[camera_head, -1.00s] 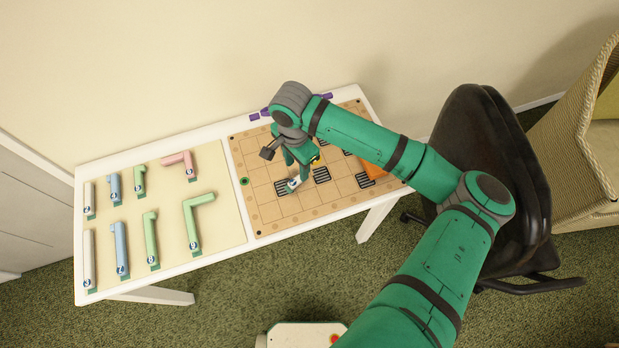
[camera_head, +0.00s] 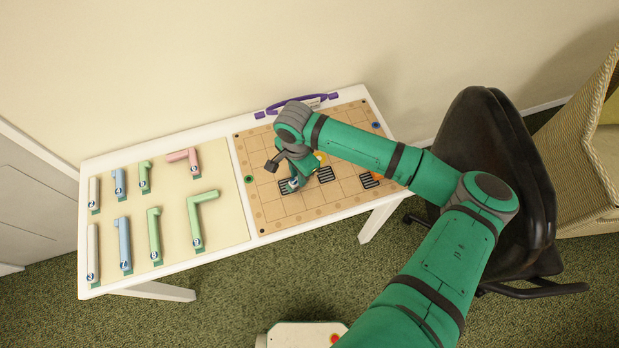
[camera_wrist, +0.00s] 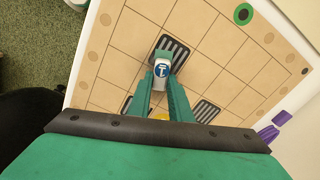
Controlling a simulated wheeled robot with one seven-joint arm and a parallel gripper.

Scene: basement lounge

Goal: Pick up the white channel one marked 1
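A short white channel (camera_wrist: 162,70) with a round blue label, which looks like an upside-down 1, is over a dark striped patch on the tan grid board (camera_wrist: 110,65). It is small in the head view (camera_head: 293,184). My gripper (camera_wrist: 160,98) points down at it, a finger on each side of the pale body. I see no clear gap between the fingers and the piece, but cannot tell whether they press on it. Two more white channels, a short one (camera_head: 94,191) and a long one (camera_head: 92,250), lie on the tray at the left.
The tray also holds blue channels (camera_head: 124,243), green channels (camera_head: 153,233) and a pink one (camera_head: 182,157). A purple handled item (camera_head: 297,102) lies at the table's back edge. A black chair (camera_head: 495,160) stands close on the right.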

